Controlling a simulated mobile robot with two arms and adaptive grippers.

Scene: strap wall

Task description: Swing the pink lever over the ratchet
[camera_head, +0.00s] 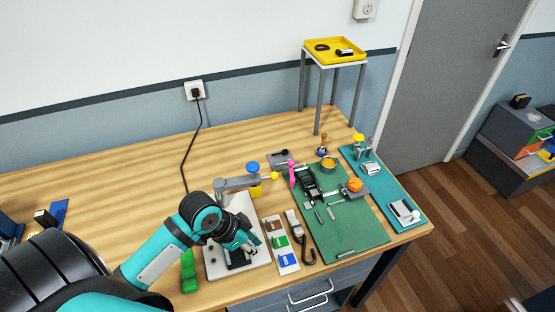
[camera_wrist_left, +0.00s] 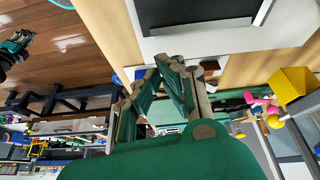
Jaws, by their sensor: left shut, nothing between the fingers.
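The pink lever (camera_head: 292,172) stands upright on the green mat, beside the black ratchet (camera_head: 308,184). In the left wrist view a small pink shape (camera_wrist_left: 272,110) shows at the right, near yellow and blue parts; I cannot tell how the lever sits there. My left gripper (camera_head: 250,245) is over the white board, to the left of and nearer than the lever, well apart from it. Its fingers are shut and empty, and they also show closed together in the left wrist view (camera_wrist_left: 166,68).
A grey clamp arm with blue and yellow knobs (camera_head: 252,169) stands between my left gripper and the lever. A card strip (camera_head: 279,243) and a dark hook (camera_head: 306,252) lie right of the white board (camera_head: 217,271). A teal mat (camera_head: 381,184) lies at the right.

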